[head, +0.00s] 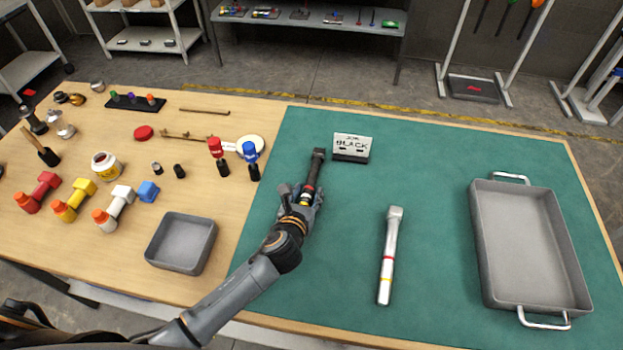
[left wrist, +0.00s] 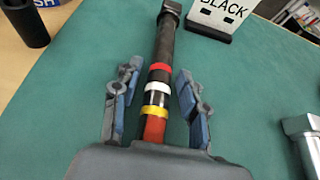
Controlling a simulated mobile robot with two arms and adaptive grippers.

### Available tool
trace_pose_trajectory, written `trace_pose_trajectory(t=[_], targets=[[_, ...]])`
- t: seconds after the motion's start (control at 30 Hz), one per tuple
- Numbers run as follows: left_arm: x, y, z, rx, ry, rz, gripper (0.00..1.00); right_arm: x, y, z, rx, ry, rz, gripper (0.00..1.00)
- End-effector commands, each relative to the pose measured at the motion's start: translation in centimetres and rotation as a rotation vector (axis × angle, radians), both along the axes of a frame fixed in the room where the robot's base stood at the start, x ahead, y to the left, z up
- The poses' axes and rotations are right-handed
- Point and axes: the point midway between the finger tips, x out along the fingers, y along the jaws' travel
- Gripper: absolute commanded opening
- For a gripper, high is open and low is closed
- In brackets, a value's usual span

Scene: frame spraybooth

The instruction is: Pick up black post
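The black post (head: 318,163) lies on the green mat (head: 440,150), its square head pointing away from me. In the left wrist view the black post (left wrist: 164,45) shows red, white and yellow bands toward its near end. My left gripper (head: 306,190) is over the near part of the post. Its fingers (left wrist: 160,85) stand one on each side of the banded part, with a visible gap on both sides, so it is open. The palm hides the post's near end. My right gripper is not in view.
A sign reading "BLACK" (head: 351,148) stands just right of the post's head. A white post (head: 390,255) lies farther right on the mat. A large grey tray (head: 571,285) is at the right. A small grey bin (head: 157,251), sprayers and bottles stand on the wood at left.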

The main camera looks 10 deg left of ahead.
Motion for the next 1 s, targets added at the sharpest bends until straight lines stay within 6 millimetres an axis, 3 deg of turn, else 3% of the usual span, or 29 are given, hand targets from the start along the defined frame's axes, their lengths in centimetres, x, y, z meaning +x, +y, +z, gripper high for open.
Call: trace_pose_trajectory(t=[0.03, 0.17, 0.67, 0.8, 1.0], targets=[[0.0, 0.0, 0.0, 0.0, 0.0, 0.0, 0.27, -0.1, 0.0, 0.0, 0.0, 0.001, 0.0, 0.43], [0.0, 0.0, 0.0, 0.0, 0.0, 0.0, 0.0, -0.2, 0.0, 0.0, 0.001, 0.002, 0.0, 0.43], [0.1, 0.0, 1.1, 0.001, -0.005, 0.0, 0.0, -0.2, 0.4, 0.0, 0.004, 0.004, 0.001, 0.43], [0.1, 0.0, 3.4, 0.001, -0.009, -0.002, 0.0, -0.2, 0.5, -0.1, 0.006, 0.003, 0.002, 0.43], [-2.9, 1.5, 7.1, 0.002, -0.006, -0.002, 0.0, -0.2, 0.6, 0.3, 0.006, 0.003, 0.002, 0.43]])
